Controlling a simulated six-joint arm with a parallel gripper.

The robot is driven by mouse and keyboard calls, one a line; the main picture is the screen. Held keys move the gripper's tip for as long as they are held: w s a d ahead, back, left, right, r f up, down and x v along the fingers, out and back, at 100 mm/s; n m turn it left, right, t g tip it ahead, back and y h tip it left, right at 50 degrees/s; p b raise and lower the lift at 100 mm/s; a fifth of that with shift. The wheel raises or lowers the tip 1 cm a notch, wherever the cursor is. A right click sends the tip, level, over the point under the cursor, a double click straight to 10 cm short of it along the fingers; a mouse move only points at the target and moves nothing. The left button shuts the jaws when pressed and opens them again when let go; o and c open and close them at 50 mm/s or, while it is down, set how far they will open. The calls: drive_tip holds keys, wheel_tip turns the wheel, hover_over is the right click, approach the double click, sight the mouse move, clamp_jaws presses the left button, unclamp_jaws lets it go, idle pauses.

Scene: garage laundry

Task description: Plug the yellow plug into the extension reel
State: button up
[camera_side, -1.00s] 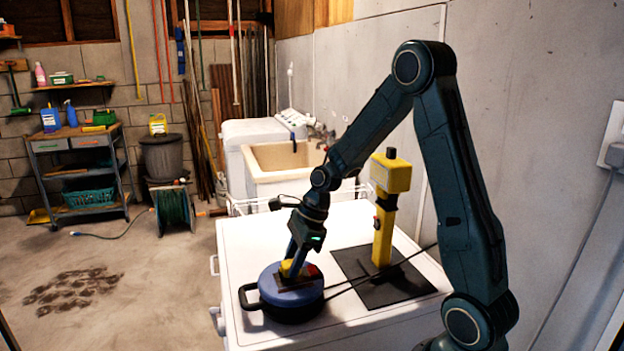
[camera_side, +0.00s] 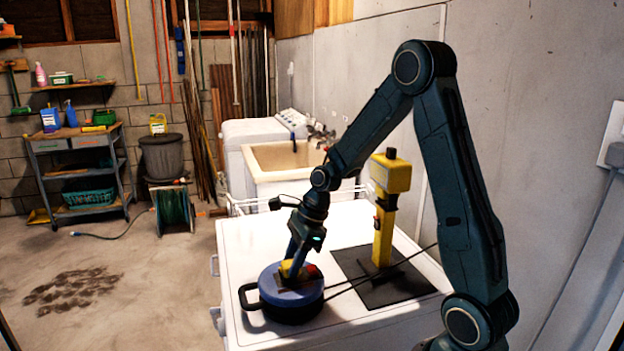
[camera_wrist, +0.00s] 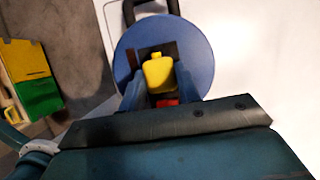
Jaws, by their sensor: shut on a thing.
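The extension reel (camera_side: 272,282) is a round blue drum with a black base and a black handle at its left. It sits on the white appliance top, and its blue face (camera_wrist: 133,50) fills the middle of the wrist view. My gripper (camera_side: 291,272) points down at the reel's top. It is shut on the yellow plug (camera_wrist: 158,72), which sits between the fingers over a dark patch on the reel's face. A red part (camera_side: 313,271) shows beside the fingers. I cannot tell how deep the plug is in the reel; its lower end is hidden.
A yellow tool (camera_side: 384,225) stands upright on a dark mat (camera_side: 405,290) to the right of the reel. A black cable runs from the reel past it. The white top (camera_side: 240,245) is clear behind the reel.

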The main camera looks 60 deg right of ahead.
drive_tip(key=shift+f, duration=0.6)
idle(0.8)
drive_tip(key=o, duration=1)
drive_tip(key=shift+r, duration=0.15)
drive_tip(key=v, duration=1.3)
drive_tip(key=shift+s+d+r, duration=0.15)
drive_tip(key=shift+d+r, duration=0.05)
drive_tip(key=s+a+r+n+h, duration=0.2)
drive_tip(key=s+a+r+n, duration=0.35)
drive_tip(key=a+n, duration=0.55)
drive_tip(key=s+a+n+t, duration=0.1)
drive_tip(key=s+n, duration=0.2)
drive_tip(key=n, duration=0.2)
drive_tip(key=s+a+n, duration=0.1)
drive_tip(key=s+n, duration=0.3)
drive_tip(key=n, duration=0.1)
drive_tip(key=s+a+n+t+h, duration=0.1)
drive_tip(key=s+n, duration=0.2)
drive_tip(key=n, duration=0.2)
drive_tip(key=shift+s+n+t, duration=0.3)
drive_tip(key=shift+s, duration=0.05)
